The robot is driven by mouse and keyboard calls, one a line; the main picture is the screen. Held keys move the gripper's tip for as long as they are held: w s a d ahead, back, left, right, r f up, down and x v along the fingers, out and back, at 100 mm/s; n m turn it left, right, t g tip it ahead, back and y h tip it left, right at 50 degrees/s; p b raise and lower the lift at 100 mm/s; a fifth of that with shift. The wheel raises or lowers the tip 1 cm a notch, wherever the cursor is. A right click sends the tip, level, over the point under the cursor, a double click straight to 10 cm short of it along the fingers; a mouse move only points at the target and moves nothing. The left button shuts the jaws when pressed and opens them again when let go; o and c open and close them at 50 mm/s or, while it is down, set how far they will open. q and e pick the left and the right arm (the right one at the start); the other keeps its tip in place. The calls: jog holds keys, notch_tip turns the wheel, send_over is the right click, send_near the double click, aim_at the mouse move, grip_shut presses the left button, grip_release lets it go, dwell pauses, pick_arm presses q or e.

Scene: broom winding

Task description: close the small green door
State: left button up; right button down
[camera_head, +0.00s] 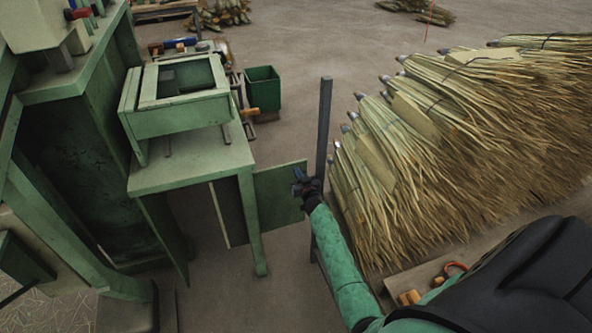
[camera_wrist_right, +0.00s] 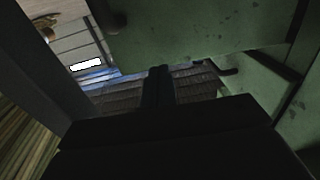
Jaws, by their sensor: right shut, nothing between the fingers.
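The small green door (camera_head: 280,194) stands swung open to the right of the green bench's front leg in the head view. My right gripper (camera_head: 303,184) is at the door's outer edge, near its upper right part; I cannot tell whether it touches. The gripper is shut and holds nothing. In the right wrist view, the dark fingers (camera_wrist_right: 158,88) are together in front of a green panel (camera_wrist_right: 185,30), which may be the door. My left gripper is not in view.
A grey post (camera_head: 324,130) stands just behind my right gripper. A large pile of broom bundles (camera_head: 430,150) lies on the right. The green bench (camera_head: 190,165) carries a box frame. A green bin (camera_head: 262,88) stands behind it. Floor left of the door is clear.

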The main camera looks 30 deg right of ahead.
jog(key=shift+w+d, duration=0.15)
jog(key=shift+w, duration=0.6)
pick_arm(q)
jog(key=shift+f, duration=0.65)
pick_arm(e)
jog(key=shift+w, duration=0.35)
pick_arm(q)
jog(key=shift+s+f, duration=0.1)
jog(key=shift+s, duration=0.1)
pick_arm(e)
jog(key=shift+w+d, duration=0.1)
